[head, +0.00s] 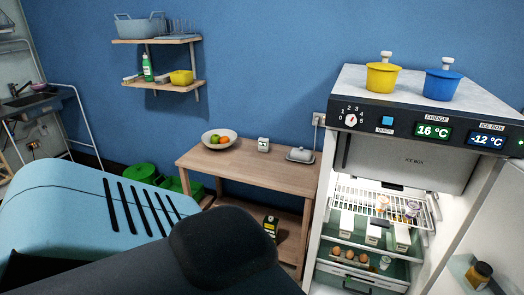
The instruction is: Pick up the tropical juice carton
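I cannot make out which thing is the tropical juice carton; no label is readable at this size. Several white cartons (401,237) stand inside the open fridge (318,240) at the right, below a wire rack. A small dark carton-like box (270,226) with a yellow-green label sits on the lower shelf of the wooden table, partly hidden by a black shape in front. Neither of my grippers shows in the head view.
The fridge door (490,225) stands open at the right, with a jar (480,273) on it. Eggs (350,254) lie below the cartons. The wooden table (280,175) holds a fruit bowl (219,143). Yellow (382,77) and blue (439,85) pots stand on the fridge.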

